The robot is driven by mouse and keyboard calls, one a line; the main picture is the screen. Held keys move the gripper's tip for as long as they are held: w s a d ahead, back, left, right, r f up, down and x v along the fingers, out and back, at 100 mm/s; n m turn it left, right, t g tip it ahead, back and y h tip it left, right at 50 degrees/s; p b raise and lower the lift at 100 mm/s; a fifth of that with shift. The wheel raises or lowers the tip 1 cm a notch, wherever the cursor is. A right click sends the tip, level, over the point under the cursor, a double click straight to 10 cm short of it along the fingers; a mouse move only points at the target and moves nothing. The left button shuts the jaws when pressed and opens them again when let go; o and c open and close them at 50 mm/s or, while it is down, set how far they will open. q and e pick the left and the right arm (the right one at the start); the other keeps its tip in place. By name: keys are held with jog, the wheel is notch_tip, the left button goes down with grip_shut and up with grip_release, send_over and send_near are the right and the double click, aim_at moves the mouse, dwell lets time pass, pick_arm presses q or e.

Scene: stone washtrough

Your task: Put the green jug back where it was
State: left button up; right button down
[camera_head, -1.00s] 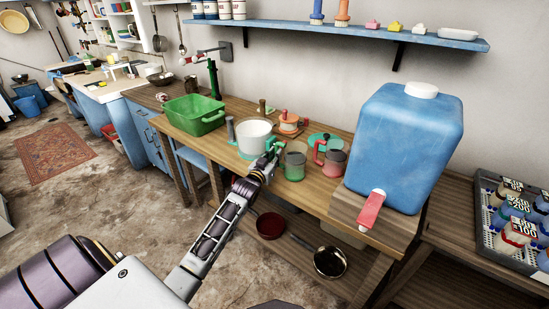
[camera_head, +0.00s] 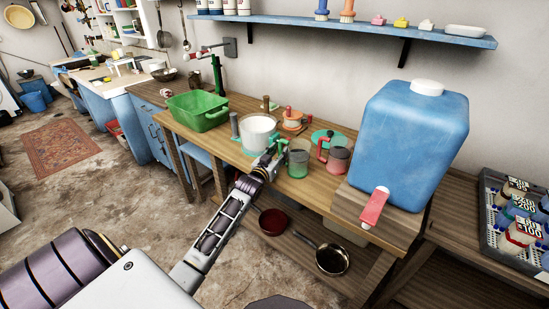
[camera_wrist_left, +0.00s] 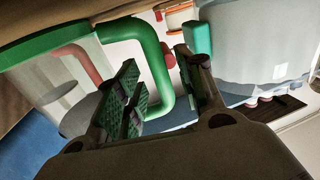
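The green jug (camera_head: 298,162), see-through with a green rim, stands upright on the wooden bench, between the white bucket (camera_head: 257,131) and the red jug (camera_head: 337,160). My left gripper (camera_head: 273,153) is at its handle side, left of the jug. In the left wrist view the thick green handle (camera_wrist_left: 155,50) reaches down between the two spread fingers (camera_wrist_left: 162,88). The fingers look open, with a gap beside the handle. The jug's clear body (camera_wrist_left: 60,75) is at the left there. My right gripper is not in view.
A blue water tank (camera_head: 415,130) with a red tap (camera_head: 374,207) stands right of the jugs. Pans (camera_head: 332,260) lie on the lower shelf.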

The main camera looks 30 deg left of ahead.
pick_arm(q)
jog(key=shift+r, duration=0.15)
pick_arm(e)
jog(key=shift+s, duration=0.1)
pick_arm(q)
jog(key=shift+s+d, duration=0.2)
jog(key=shift+s, duration=1.5)
jog(key=shift+s+d, duration=0.1)
jog(key=shift+s, duration=0.65)
jog(key=shift+s+d+p, duration=0.1)
jog(key=shift+s+p, duration=0.2)
jog(key=shift+s, duration=1.1)
jog(key=shift+s+d, duration=0.15)
jog(key=shift+s, duration=0.95)
jog(key=shift+s+d, duration=0.15)
jog(key=shift+s, duration=0.9)
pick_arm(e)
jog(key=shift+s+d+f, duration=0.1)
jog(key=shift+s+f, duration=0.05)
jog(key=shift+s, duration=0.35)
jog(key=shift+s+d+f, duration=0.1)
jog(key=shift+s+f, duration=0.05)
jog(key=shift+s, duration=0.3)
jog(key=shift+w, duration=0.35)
